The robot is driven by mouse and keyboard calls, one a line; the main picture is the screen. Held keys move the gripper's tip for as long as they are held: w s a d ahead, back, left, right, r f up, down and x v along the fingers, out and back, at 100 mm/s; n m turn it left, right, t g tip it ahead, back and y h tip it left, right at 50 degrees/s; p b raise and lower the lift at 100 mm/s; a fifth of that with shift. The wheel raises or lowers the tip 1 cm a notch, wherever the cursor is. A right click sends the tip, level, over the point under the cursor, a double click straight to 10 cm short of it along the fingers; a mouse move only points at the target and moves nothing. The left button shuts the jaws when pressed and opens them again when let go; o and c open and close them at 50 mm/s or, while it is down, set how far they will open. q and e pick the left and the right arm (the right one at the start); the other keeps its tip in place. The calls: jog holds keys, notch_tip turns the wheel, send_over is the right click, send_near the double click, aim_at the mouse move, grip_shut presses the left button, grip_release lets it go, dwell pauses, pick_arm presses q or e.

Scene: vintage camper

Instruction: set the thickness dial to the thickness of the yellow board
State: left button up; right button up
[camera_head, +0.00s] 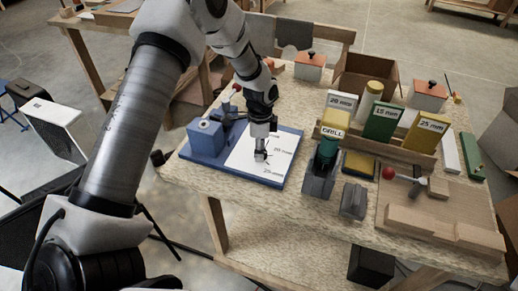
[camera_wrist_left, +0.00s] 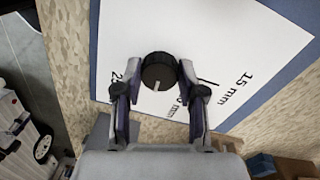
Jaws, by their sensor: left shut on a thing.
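The thickness dial is a dark round knob (camera_wrist_left: 158,70) on a white scale plate (camera_wrist_left: 205,30), which also shows in the head view (camera_head: 250,160). My left gripper (camera_head: 261,154) is shut on the knob, with one finger on each side in the left wrist view (camera_wrist_left: 159,66). The knob's pale pointer mark faces down the wrist picture, between the fingers. The 15 mm label lies to the right; the 20 mm and 25 mm labels are partly hidden by the fingers. The yellow board (camera_head: 424,133), marked 25 mm, stands upright at the right. My right gripper is not in view.
A blue machine base (camera_head: 207,137) with a red-tipped lever stands left of the plate. A green 15 mm board (camera_head: 382,121) and a white 20 mm board (camera_head: 341,100) stand beside the yellow one. A green drill (camera_head: 327,152) stands close right of the plate.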

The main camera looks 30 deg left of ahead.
pick_arm(q)
jog(key=m, duration=0.3)
jog(key=shift+s+f+m, duration=0.1)
jog(key=shift+f+m, duration=0.05)
jog(key=shift+m, duration=0.15)
jog(key=shift+d+m, duration=0.1)
jog(key=shift+m, duration=1.6)
jog(key=o, duration=1.1)
jog(key=shift+o, duration=0.2)
jog(key=shift+d, duration=0.1)
notch_tip(320, 180, up, 12)
jog(key=w, duration=0.1)
